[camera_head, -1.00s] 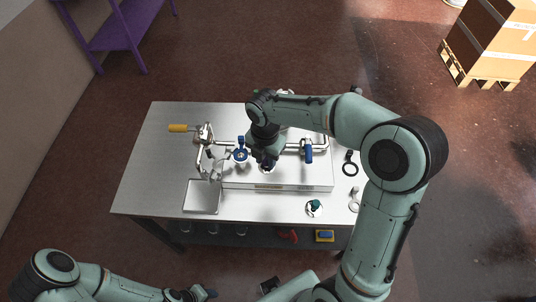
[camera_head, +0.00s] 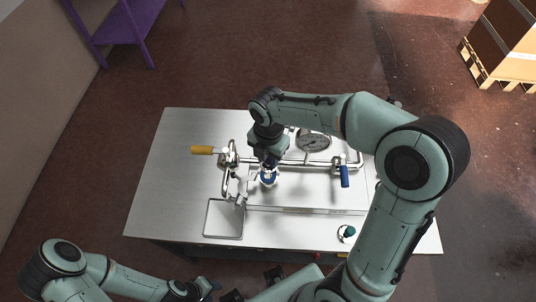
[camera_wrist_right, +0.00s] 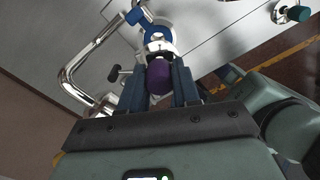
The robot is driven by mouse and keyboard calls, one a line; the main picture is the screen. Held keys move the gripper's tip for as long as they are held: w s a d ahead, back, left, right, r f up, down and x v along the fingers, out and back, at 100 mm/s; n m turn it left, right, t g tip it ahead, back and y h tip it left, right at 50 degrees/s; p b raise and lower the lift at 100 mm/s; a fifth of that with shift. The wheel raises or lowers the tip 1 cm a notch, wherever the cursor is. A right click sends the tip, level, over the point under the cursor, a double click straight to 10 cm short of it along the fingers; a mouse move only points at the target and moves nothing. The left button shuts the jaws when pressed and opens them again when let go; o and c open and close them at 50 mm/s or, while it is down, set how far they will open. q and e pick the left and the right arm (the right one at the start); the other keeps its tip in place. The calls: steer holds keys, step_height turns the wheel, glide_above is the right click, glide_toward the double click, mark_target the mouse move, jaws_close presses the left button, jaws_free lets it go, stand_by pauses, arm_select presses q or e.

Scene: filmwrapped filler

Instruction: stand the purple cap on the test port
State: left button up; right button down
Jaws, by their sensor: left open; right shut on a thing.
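The purple cap (camera_wrist_right: 158,78) sits between the two dark blue fingers of my right gripper (camera_wrist_right: 160,82) in the right wrist view; the gripper is shut on it. In the head view my right gripper (camera_head: 268,163) is over the pipework, and the cap cannot be made out there. A white and blue fitting (camera_wrist_right: 158,38) lies just beyond the cap; it also shows in the head view (camera_head: 268,178). It may be the test port, but I cannot tell, nor whether the cap touches it. My left gripper (camera_head: 206,288) is open, in front of the bench.
The bench (camera_head: 165,190) carries bent steel pipes with a yellow handle (camera_head: 202,150) and a blue handle (camera_head: 344,176). A round gauge (camera_head: 313,140) stands behind. A shallow tray (camera_head: 207,219) and a green-topped part (camera_head: 347,232) lie near the front edge. The bench's left side is clear.

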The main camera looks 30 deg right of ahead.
mark_target(268, 167)
arm_select(q)
steer(key=shift+w+r, duration=0.1)
steer(key=shift+w, duration=0.05)
arm_select(e)
steer(key=shift+w+f+b, duration=0.1)
steer(key=shift+f+b, duration=1.05)
steer(key=shift+f, duration=1.1)
arm_select(q)
steer(key=s+f, duration=0.1)
steer(key=f, duration=0.2)
steer(key=shift+s, duration=0.4)
steer(key=shift+w+r, duration=0.1)
steer(key=shift+r, duration=0.05)
arm_select(e)
steer(key=shift+f, duration=0.2)
arm_select(q)
steer(key=shift+s+f, duration=0.2)
steer(key=shift+f, duration=0.2)
arm_select(e)
steer(key=shift+f, duration=0.45)
steer(key=shift+f, duration=0.1)
arm_select(q)
steer(key=shift+s+f+b, duration=0.1)
steer(key=shift+f+b, duration=0.1)
steer(key=shift+b, duration=0.15)
arm_select(e)
steer(key=shift+f, duration=0.35)
